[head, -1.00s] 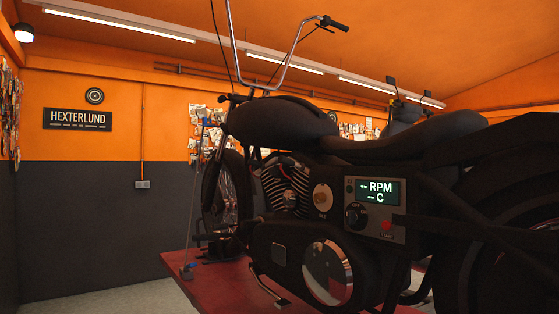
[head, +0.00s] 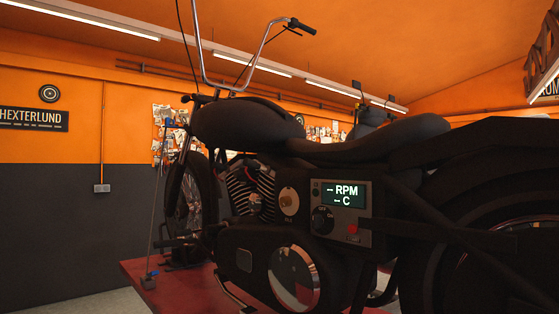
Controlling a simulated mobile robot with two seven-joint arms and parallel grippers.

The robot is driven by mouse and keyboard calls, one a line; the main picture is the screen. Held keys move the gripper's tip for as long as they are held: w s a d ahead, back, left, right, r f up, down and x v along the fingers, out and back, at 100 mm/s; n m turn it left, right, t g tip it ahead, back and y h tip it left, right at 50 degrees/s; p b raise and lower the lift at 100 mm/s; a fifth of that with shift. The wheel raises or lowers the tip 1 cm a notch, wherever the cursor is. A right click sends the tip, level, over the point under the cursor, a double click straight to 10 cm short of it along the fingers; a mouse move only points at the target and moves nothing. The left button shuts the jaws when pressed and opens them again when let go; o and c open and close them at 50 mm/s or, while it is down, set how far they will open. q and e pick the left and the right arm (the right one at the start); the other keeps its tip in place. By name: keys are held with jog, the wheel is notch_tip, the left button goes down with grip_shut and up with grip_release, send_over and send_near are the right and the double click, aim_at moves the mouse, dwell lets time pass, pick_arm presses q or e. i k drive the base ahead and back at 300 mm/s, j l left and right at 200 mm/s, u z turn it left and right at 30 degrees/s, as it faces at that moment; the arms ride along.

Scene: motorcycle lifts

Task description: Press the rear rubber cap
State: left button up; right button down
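A black motorcycle (head: 330,165) stands upright on a red lift platform (head: 135,268), its front wheel (head: 188,195) to the left and its rear wheel (head: 500,235) at the right edge. I cannot make out a rear rubber cap for certain on the dark bodywork. A grey control box (head: 364,230) on the bike's side has a screen (head: 345,194) reading "-- RPM" and "-- C", a black knob (head: 322,219) and a red button (head: 353,229). A round brass-coloured disc (head: 289,202) sits left of the box. Neither gripper shows.
A strap (head: 158,215) runs from the bike's front down to the platform's left edge. Tall handlebars (head: 250,60) rise above the tank. Pale floor (head: 90,303) shows at lower left, before a dark grey and orange wall.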

aim_at(247, 162)
jog(key=i+j+z, duration=0.25)
jog(key=j+z, duration=0.25)
jog(key=j, duration=0.15)
jog(key=i+j+z, duration=0.15)
jog(key=j, duration=0.25)
jog(key=i+j+z, duration=0.1)
jog(key=j, duration=0.25)
jog(key=i+j, duration=0.1)
jog(key=j, duration=0.4)
jog(key=i+j+z, duration=0.15)
jog(key=j, duration=0.9)
jog(key=i+j, duration=0.1)
jog(key=j, duration=0.55)
jog(key=i+j, duration=0.1)
jog(key=j, duration=0.55)
jog(key=i+j+z, duration=0.1)
jog(key=j, duration=0.5)
